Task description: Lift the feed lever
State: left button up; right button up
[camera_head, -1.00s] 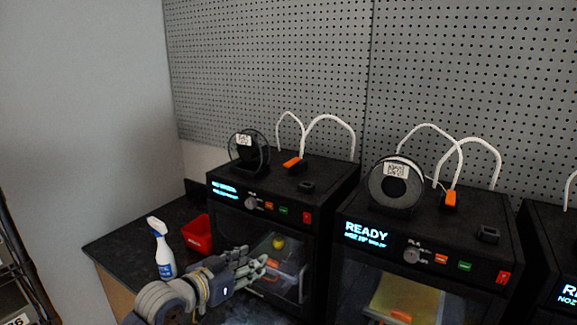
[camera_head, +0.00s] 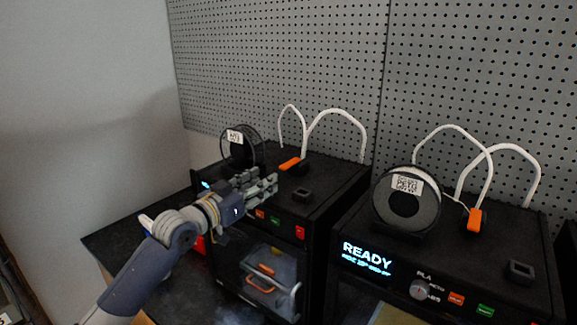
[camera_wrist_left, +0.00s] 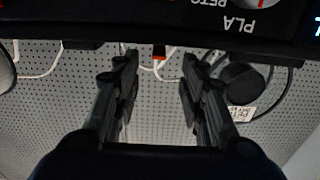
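The orange feed lever (camera_head: 290,164) lies low on its dark base on top of the left black printer (camera_head: 330,185). Its orange tip (camera_wrist_left: 159,52) also shows in the left wrist view, between my fingertips and beyond them. My left gripper (camera_head: 272,184) is in front of the left printer's upper front, near its top edge, a little short of the lever. In the left wrist view the two fingers of the left gripper (camera_wrist_left: 160,62) are apart with nothing between them. My right gripper is not in view.
A filament spool (camera_head: 238,148) stands on the left printer, left of the lever. White tubes (camera_head: 338,113) arch behind it. A second printer showing READY (camera_head: 366,255) stands to the right with its own spool (camera_head: 407,200) and orange lever (camera_head: 475,220). A pegboard (camera_head: 280,70) is behind.

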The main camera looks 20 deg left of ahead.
aim_at(283, 166)
pick_arm(q)
jog(key=w, duration=0.1)
jog(key=w+p, duration=0.1)
jog(key=d+r, duration=0.1)
jog(key=shift+w, duration=0.4)
jog(key=x, duration=0.1)
jog(key=p+x, duration=0.1)
jog(key=x, duration=0.1)
jog(key=p+x, duration=0.1)
jog(key=x, duration=0.1)
jog(key=shift+f, duration=0.35)
jog(key=shift+w+d, duration=0.25)
jog(key=shift+w, duration=0.25)
jog(key=shift+w+d, duration=0.1)
jog(key=shift+w, duration=0.1)
grip_shut()
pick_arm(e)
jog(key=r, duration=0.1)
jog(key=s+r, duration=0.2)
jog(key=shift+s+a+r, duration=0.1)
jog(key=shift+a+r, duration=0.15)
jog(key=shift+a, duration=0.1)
